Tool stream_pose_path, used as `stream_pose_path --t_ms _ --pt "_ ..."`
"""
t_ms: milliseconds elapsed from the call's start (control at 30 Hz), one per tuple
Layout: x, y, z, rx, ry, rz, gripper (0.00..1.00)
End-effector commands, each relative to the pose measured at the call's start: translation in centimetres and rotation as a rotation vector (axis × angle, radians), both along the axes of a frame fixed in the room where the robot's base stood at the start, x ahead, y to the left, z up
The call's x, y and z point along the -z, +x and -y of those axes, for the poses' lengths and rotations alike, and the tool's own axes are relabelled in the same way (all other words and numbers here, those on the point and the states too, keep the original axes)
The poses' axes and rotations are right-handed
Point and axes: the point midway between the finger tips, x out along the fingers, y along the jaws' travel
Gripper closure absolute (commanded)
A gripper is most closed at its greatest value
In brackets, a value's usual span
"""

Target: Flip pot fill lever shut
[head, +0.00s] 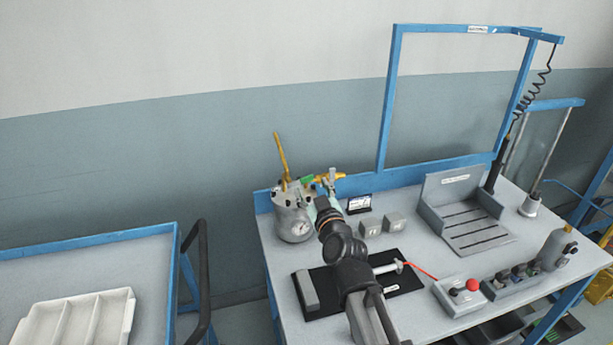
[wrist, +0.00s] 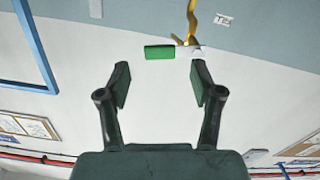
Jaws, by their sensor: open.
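The grey pot (head: 292,224) with a round gauge stands at the back left of the bench. A long yellow lever (head: 281,156) stands upright above its lid; a green handle (head: 307,181) and yellow valve parts (head: 329,179) sit at its right. I cannot tell for sure which is the fill lever. In the wrist view, the green handle (wrist: 159,52) lies just beyond the gap between my fingertips, with a yellow piece (wrist: 192,22) beside it. My gripper (wrist: 160,78) is open and empty, apart from both. In the head view my arm hides part of the pot's right side.
The bench (head: 275,252) also holds a black mat with a grey block (head: 305,289), a slotted grey fixture (head: 465,215), a red-button box (head: 460,296) and a bottle (head: 556,248). A blue frame (head: 388,100) rises behind. A white tray (head: 80,320) lies left.

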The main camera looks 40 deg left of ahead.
Motion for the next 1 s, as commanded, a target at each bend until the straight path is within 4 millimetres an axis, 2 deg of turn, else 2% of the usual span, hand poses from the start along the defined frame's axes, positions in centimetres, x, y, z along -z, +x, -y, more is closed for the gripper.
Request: stream_pose_path --t_ms 33,100,300,767,867,933,967,1000 --pt "-0.2 0.9 -1.2 0.000 0.000 0.000 0.34" --pt "-0.2 1.6 -2.1 0.000 0.001 0.000 0.34" --pt "-0.1 2.9 -4.0 0.000 0.000 0.000 0.34" --pt "0.0 3.4 -4.7 0.000 0.001 0.001 0.34" --pt "0.0 3.4 -4.7 0.000 0.001 0.001 0.66" --pt "0.0 3.4 -4.7 0.000 0.001 0.001 0.91" --pt "0.0 3.4 -4.7 0.000 0.001 0.001 0.96" --pt "0.0 3.4 -4.7 0.000 0.001 0.001 0.96"
